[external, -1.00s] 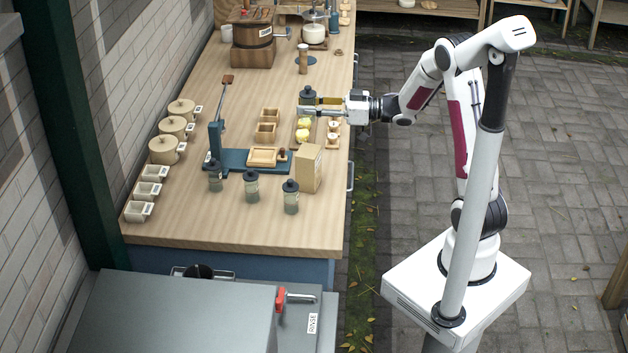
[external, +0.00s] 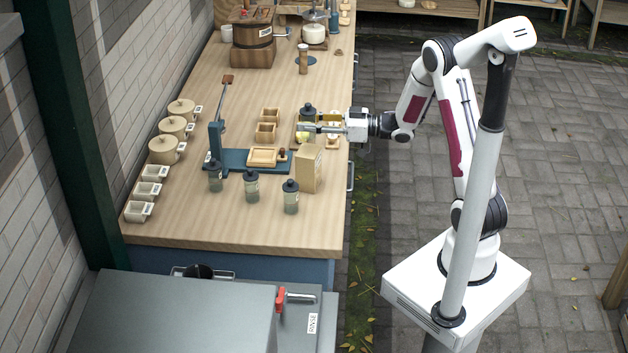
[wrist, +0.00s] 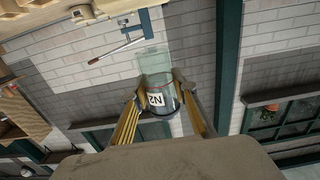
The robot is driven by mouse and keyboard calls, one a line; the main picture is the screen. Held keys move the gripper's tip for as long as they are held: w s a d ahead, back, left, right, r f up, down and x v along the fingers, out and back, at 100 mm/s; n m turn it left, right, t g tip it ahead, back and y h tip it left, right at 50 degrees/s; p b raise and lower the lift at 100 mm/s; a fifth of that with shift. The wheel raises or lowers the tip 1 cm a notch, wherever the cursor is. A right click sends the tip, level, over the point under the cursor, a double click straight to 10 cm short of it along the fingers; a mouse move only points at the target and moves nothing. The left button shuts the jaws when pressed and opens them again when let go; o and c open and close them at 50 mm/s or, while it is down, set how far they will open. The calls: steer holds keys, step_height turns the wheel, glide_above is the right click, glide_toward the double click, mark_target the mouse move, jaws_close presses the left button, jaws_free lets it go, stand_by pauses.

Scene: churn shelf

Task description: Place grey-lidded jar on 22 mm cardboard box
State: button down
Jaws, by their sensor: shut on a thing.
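My gripper (external: 312,124) is shut on a dark-lidded jar (external: 308,112), held above the right side of the counter. In the wrist view the gripper (wrist: 160,90) has the jar (wrist: 160,97) between its two fingers; it is clear-walled with a label reading N2. The finger hides part of the jar in the external view. A tan cardboard box (external: 310,168) stands upright at the counter's right side, nearer the camera than the gripper; its size marking cannot be read. Its top is bare.
Several similar dark-lidded jars stand nearby, one of them (external: 290,197) in front of the box. A blue press stand (external: 235,160) with a wooden tray (external: 263,157) lies left of the box. Small wooden boxes (external: 265,132) stand behind.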

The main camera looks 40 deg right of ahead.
mark_target(309, 136)
steer(key=shift+f, duration=0.1)
stand_by(0.3)
steer(key=shift+f, duration=2.05)
steer(key=shift+f, duration=0.15)
steer(key=c, duration=1.6)
jaws_free()
steer(key=shift+v, duration=5.95)
steer(key=shift+r, duration=0.2)
